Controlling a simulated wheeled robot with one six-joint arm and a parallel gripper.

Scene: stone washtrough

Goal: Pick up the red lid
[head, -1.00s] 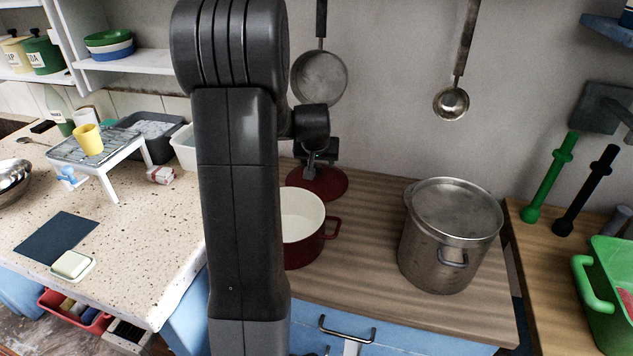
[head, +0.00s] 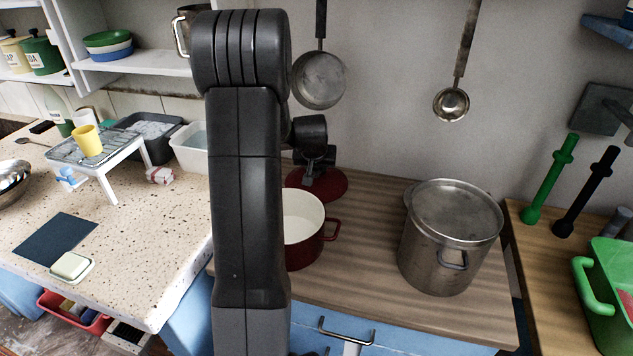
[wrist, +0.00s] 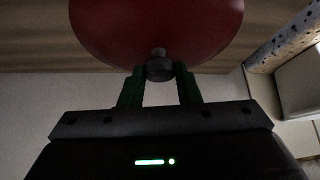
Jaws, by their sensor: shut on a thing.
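The red lid (head: 324,187) is a round dark red disc behind the red pot, close to the wall, in the head view. In the wrist view the lid (wrist: 157,22) fills the top middle, with its dark knob (wrist: 159,66) between my fingers. My gripper (wrist: 159,84) is shut on this knob, and it shows above the lid in the head view (head: 311,170). I cannot tell whether the lid touches the counter. The red pot (head: 303,232), white inside, stands open in front of the lid, its left part hidden by my arm.
A steel stockpot (head: 449,238) with a lid stands to the right on the wooden counter (head: 370,225). A pan (head: 319,80) and a ladle (head: 451,104) hang on the wall above. A speckled counter (head: 150,225) with a small rack (head: 110,147) lies to the left.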

